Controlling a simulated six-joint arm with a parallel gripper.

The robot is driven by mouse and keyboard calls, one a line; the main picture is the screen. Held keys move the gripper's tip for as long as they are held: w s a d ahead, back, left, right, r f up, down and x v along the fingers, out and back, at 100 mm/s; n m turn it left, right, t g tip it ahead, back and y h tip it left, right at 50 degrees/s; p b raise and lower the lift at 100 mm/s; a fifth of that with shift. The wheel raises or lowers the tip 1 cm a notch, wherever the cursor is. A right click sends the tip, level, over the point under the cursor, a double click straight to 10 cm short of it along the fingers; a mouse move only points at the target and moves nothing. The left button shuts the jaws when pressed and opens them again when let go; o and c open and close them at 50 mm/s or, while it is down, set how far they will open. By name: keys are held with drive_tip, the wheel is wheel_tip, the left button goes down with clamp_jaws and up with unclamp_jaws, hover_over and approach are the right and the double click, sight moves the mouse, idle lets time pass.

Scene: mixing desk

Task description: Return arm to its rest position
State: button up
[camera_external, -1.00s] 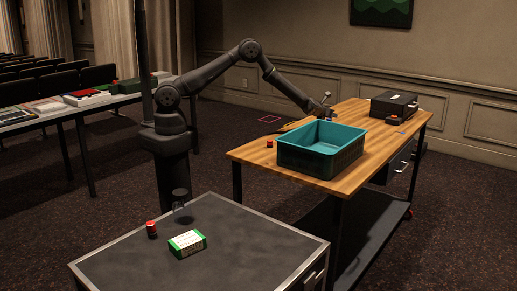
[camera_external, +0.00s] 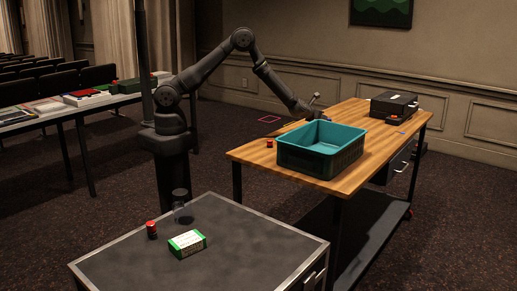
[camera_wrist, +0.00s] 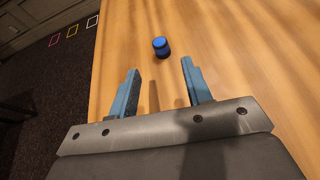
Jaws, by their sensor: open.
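My gripper (camera_wrist: 162,90) is open in the wrist view, its two blue-grey fingers apart with nothing between them. It is above the wooden table (camera_wrist: 240,50). A small blue round object (camera_wrist: 160,46) stands on the table beyond the fingertips, not touched by them. In the external view my arm reaches out over the far side of the wooden table (camera_external: 250,154), behind the teal crate. The fingers are mostly hidden there by the crate and the wrist.
A teal crate (camera_external: 334,160) stands on the wooden table, with a small red object (camera_external: 269,143) to its left and a black case (camera_external: 394,103) behind right.

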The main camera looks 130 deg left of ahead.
sight(328, 120)
drive_tip(key=shift+s+d+r, duration=0.1)
drive_tip(key=shift+d, duration=0.15)
drive_tip(key=x, duration=1.2)
drive_tip(key=shift+d, duration=0.1)
drive_tip(key=r, duration=0.5)
drive_tip(key=shift+w+d, duration=0.25)
drive_tip(key=shift+d, duration=0.15)
drive_tip(key=w+d+r, duration=0.5)
drive_tip(key=d+r, duration=0.6)
drive_tip(key=w+d+m+t, duration=0.2)
drive_tip(key=w+d, duration=0.4)
drive_tip(key=d, duration=0.5)
drive_tip(key=w+d+m+t+h, duration=0.1)
drive_tip(key=w+d, duration=0.5)
drive_tip(key=d, duration=0.6)
drive_tip(key=w+d+m+t+h, duration=0.1)
drive_tip(key=w+d+m+t, duration=0.2)
drive_tip(key=w+d, duration=0.4)
drive_tip(key=d, duration=0.4)
drive_tip(key=shift+d, duration=0.25)
drive_tip(key=shift+o, duration=0.4)
drive_tip(key=shift+r, duration=0.15)
